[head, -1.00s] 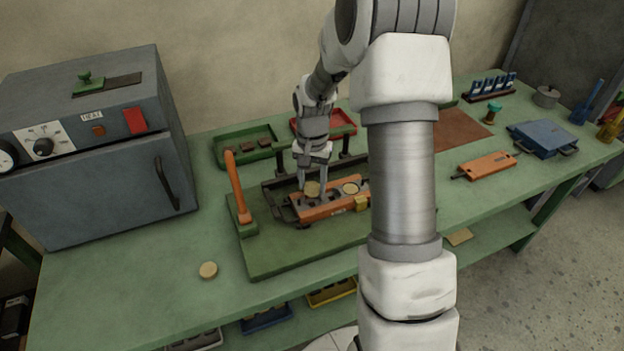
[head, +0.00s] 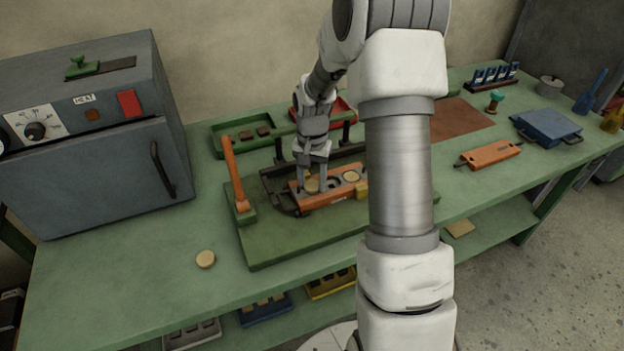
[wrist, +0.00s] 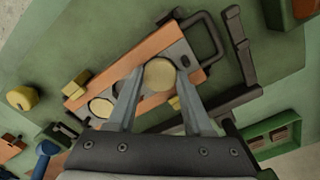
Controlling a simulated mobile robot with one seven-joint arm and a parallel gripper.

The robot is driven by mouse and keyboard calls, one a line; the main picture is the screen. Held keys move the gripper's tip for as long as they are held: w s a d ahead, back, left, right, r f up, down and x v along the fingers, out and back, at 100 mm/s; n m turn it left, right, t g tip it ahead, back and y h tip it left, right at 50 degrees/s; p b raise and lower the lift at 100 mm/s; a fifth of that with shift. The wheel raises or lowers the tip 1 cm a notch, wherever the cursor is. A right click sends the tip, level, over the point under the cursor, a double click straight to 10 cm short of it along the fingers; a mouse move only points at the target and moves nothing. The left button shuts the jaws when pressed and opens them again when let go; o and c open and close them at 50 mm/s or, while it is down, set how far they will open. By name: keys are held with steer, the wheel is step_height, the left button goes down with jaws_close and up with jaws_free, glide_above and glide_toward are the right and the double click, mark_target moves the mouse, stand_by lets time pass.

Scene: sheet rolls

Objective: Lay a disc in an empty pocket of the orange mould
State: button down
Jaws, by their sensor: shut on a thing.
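The orange mould (head: 322,199) lies on the green board and holds a pale tan disc (head: 351,175) in its right pocket. A dark, empty-looking pocket (head: 333,183) shows in the middle. My gripper (head: 312,187) is shut on another tan disc (head: 311,186) at the mould's left end. The wrist view shows this disc (wrist: 159,75) between both fingertips, over or in the end pocket; I cannot tell if it touches the bottom. The seated disc (wrist: 100,107) is also there, and a finger partly hides the middle pocket. A loose disc (head: 205,259) lies on the bench.
An orange lever (head: 235,175) stands upright left of the mould. Black rails (head: 279,150) lie behind it, with a green tray (head: 238,130) farther back. A grey oven (head: 90,150) is at left. The bench front left is mostly clear.

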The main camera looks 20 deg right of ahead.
steer(key=shift+c, duration=1.2)
jaws_free()
steer(key=shift+s+f, duration=0.1)
steer(key=shift+f, duration=0.15)
steer(key=shift+s+d+f, duration=0.1)
steer(key=shift+s, duration=0.05)
steer(key=shift+w+a+r+p, duration=0.15)
steer(key=shift+r+p, duration=0.4)
steer(key=shift+r, duration=4)
steer(key=shift+w+a+r+p, duration=0.1)
steer(key=shift+r+p, duration=0.4)
steer(key=shift+r, duration=4)
